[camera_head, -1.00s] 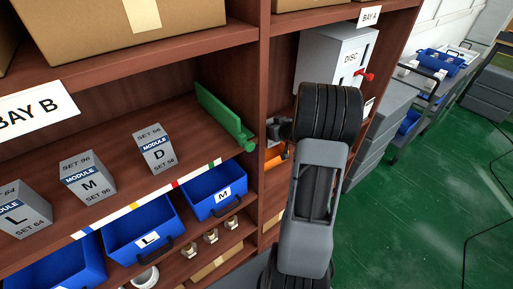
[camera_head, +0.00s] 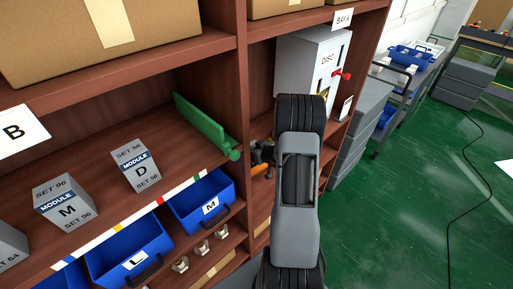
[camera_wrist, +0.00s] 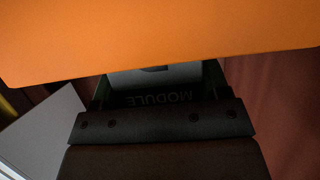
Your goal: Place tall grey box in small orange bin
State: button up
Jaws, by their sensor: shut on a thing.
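My gripper (camera_head: 262,153) reaches into the right-hand shelf bay, mostly hidden behind my own arm in the head view. In the wrist view the gripper (camera_wrist: 155,105) is shut on a grey box (camera_wrist: 155,77) with a dark band reading "MODULE", upside down in this picture. Only part of the box shows. A broad orange surface, likely the small orange bin (camera_wrist: 160,40), fills the top of the wrist view and covers part of the box. A small orange piece (camera_head: 262,170) shows beside the gripper in the head view. Whether box and bin touch cannot be told.
Grey module boxes M (camera_head: 66,203) and D (camera_head: 135,167) stand on the left shelf, beside a green divider (camera_head: 205,128). Blue bins (camera_head: 205,205) sit below. A grey DISC machine (camera_head: 305,72) stands behind my arm. Green floor (camera_head: 410,200) is open at right.

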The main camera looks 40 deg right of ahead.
jog(key=shift+f, duration=0.1)
jog(key=o, duration=1)
jog(key=shift+s+d+r, duration=0.1)
jog(key=shift+s+r, duration=0.05)
jog(key=shift+r, duration=0.05)
jog(key=b+v, duration=0.1)
jog(key=v, duration=1)
jog(key=shift+s+r+b, duration=0.1)
jog(key=shift+s+b, duration=0.25)
